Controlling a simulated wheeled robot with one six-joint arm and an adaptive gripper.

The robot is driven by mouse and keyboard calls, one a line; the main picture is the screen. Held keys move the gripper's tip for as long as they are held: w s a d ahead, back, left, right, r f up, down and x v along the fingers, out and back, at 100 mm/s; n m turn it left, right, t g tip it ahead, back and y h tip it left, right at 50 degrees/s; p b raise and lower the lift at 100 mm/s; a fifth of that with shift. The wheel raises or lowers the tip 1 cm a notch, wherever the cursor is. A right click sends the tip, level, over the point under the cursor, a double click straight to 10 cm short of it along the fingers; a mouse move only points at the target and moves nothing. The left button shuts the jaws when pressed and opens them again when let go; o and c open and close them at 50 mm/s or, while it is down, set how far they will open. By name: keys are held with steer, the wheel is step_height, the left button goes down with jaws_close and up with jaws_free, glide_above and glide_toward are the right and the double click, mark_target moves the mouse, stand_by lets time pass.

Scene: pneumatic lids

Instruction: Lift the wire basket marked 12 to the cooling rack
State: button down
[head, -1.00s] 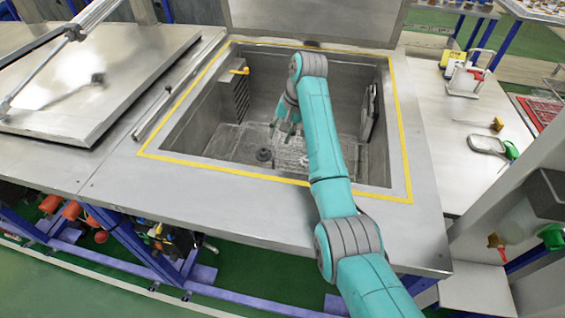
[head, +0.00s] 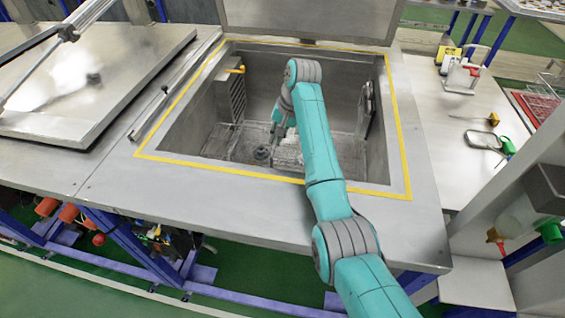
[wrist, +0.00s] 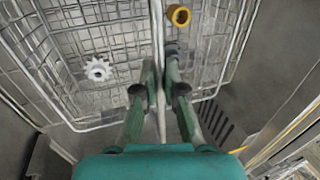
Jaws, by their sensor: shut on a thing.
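A wire basket (wrist: 70,75) lies under my gripper (wrist: 161,80) in the wrist view. It holds a white toothed wheel (wrist: 98,68) and a brass-coloured ring (wrist: 179,15). My gripper is shut on an upright wire part in the middle of the basket. In the head view my gripper (head: 279,128) is down inside the sunken steel tank, and the basket (head: 228,148) shows only partly as mesh on the tank floor. My arm hides part of it. I cannot read a number on the basket.
A yellow line borders the tank opening (head: 155,158), whose walls rise around my gripper. A raised lid (head: 310,20) stands behind it. A yellow-handled fitting (head: 236,70) juts from the left wall.

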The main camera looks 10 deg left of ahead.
steer(key=shift+r, duration=1.6)
